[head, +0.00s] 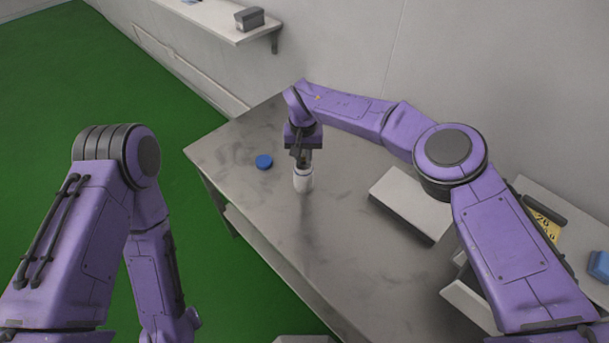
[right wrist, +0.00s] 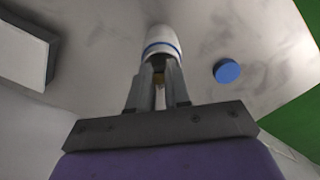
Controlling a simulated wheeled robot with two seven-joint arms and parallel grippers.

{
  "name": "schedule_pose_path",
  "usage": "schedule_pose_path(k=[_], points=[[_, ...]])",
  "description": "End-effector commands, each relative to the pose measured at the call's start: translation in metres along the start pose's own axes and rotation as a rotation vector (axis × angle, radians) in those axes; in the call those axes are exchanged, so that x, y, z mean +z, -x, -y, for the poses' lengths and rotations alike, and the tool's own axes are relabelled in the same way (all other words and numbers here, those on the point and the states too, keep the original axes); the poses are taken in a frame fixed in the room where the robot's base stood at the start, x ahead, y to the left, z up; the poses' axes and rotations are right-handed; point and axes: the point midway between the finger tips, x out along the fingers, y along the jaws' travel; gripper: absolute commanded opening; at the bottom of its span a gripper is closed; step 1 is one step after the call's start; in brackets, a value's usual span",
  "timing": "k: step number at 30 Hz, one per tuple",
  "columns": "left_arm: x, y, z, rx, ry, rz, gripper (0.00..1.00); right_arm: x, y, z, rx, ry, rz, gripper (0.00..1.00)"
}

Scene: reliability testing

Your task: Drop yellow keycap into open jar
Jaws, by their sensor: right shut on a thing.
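The white jar (head: 303,183) stands upright on the grey table, and its blue band shows in the right wrist view (right wrist: 160,38). A blue round lid (head: 264,162) lies flat on the table to the left of the jar, also seen in the right wrist view (right wrist: 227,71). My right gripper (head: 302,162) points down at the jar's mouth. In the right wrist view its fingers (right wrist: 159,85) are shut on a small yellowish thing, the yellow keycap (right wrist: 160,98), mostly hidden between them. I cannot tell whether the fingertips touch the jar. My left gripper is out of view.
A pale flat box (head: 410,204) lies on the table (head: 240,200) right of the jar. Blue and yellow items (head: 599,264) sit at the far right. A wall shelf (head: 215,18) holds a grey box.

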Motion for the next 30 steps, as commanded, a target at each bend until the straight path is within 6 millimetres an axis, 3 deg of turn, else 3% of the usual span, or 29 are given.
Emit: schedule_pose_path(k=[3,4,6,7,17,30], points=[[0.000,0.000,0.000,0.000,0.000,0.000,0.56,0.000,0.000,0.000,0.000,0.000,0.000,0.00],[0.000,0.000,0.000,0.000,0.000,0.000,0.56,0.000,0.000,0.000,0.000,0.000,0.000,0.21],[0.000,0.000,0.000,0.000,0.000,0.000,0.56,0.000,0.000,0.000,0.000,0.000,0.000,0.43],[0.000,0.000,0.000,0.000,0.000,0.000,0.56,0.000,0.000,0.000,0.000,0.000,0.000,0.47],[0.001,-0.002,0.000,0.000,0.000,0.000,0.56,-0.001,0.005,0.000,0.000,0.000,-0.002,0.47],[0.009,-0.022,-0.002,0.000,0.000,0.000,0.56,-0.001,0.095,0.000,0.000,-0.001,-0.003,0.47]])
